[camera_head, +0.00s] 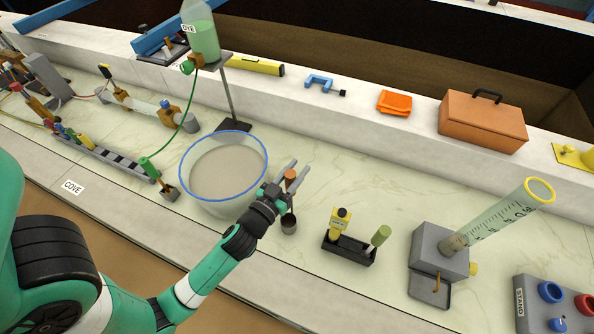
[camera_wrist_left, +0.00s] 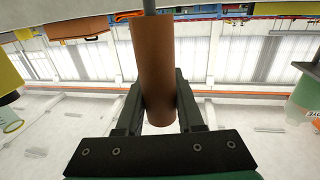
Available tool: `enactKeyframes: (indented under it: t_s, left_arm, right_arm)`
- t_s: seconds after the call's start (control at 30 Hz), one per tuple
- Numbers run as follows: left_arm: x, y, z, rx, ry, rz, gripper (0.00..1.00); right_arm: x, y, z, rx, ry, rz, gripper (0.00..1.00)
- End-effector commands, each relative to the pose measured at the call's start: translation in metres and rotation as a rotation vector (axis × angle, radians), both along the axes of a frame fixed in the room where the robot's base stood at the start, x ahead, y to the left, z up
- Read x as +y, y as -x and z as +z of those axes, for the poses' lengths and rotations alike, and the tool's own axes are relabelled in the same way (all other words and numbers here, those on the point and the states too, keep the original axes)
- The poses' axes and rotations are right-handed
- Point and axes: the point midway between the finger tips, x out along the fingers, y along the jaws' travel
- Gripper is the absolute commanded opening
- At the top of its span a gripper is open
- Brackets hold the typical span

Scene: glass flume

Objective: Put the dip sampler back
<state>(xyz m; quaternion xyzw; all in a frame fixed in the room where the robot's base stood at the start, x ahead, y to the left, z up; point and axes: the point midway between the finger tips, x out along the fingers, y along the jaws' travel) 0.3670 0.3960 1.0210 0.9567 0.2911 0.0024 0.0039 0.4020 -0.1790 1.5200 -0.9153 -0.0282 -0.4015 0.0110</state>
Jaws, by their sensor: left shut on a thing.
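The dip sampler has an orange-brown handle (camera_head: 291,174) and, below it, a small grey cup (camera_head: 289,224). My left gripper (camera_head: 286,176) is shut on the handle, just right of the clear round basin with a blue rim (camera_head: 182,176). In the left wrist view the handle (camera_wrist_left: 154,65) stands between the two fingers (camera_wrist_left: 157,108), with a thin grey rod at its upper end. The cup appears low over the bench; I cannot tell whether it touches. My right gripper is not in view.
A black rack (camera_head: 349,251) with a yellow device stands right of the sampler. Farther right are a grey block (camera_head: 430,243) with a tilted measuring cylinder (camera_head: 505,214) and a grey stand (camera_head: 537,309). A dye bottle (camera_head: 203,40) stands behind the basin. Left is a long tool rack (camera_head: 112,157).

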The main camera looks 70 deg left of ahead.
Motion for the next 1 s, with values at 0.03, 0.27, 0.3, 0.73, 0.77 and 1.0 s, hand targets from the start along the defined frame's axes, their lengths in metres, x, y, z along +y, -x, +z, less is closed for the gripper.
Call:
enactKeyframes:
  t_s: [0.03,0.27,0.3,0.73,0.77,1.0]
  left_arm:
    - [0.000,0.000,-0.003,-0.002,-0.001,0.000,0.00]
    - [0.000,0.000,-0.001,0.000,0.000,0.000,0.66]
    - [0.000,0.000,-0.001,0.000,0.000,0.000,0.66]
    - [-0.016,0.022,-0.003,0.003,-0.001,-0.003,0.66]
    - [-0.020,0.028,-0.003,0.002,0.000,-0.003,0.66]
    - [-0.054,0.079,-0.006,0.002,-0.001,-0.006,0.66]
  right_arm:
    - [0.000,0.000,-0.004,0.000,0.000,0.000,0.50]
    - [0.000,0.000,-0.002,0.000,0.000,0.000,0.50]
    - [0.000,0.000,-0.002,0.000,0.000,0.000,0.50]
    - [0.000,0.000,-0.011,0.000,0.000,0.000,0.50]
    - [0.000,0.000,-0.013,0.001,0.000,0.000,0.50]
    - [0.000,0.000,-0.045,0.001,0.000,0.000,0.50]
